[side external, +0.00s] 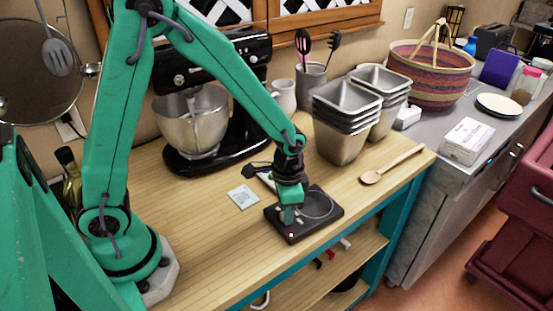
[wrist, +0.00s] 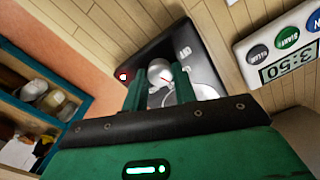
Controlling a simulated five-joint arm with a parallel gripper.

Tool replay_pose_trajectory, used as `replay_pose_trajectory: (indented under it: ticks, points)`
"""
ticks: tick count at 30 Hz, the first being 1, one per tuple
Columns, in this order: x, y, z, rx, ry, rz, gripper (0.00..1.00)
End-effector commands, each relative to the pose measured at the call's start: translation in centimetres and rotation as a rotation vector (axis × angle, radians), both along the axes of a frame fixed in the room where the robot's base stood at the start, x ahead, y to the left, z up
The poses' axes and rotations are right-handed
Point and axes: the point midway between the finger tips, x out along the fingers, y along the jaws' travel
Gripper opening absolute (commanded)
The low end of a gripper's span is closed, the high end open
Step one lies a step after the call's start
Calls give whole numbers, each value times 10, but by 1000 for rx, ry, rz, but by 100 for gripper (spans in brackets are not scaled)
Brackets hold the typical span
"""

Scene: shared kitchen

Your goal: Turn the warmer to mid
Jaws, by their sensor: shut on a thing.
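The warmer (side external: 328,222) is a dark, flat, square unit with a round ring on top, lying on the wooden counter. My gripper (side external: 288,217) points down at the warmer's near left part. In the wrist view my gripper (wrist: 160,84) has its fingers on either side of the knob, shut on it. The fingers hide part of the dial, and I cannot read the setting.
A white timer (wrist: 280,45) with round buttons lies beside the warmer. A stand mixer (side external: 190,120) is behind, stacked metal pans (side external: 342,140) stand behind right, and a wooden spoon (side external: 372,177) lies to the right. The counter's front edge is close to the warmer.

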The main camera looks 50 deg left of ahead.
Motion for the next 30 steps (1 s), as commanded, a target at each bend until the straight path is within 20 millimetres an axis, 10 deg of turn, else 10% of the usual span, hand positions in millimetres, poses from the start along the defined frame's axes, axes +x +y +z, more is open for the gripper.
replay_pose_trajectory:
  ticks: [30]
  points:
    - [1,0,1,0,-2,-338,5]
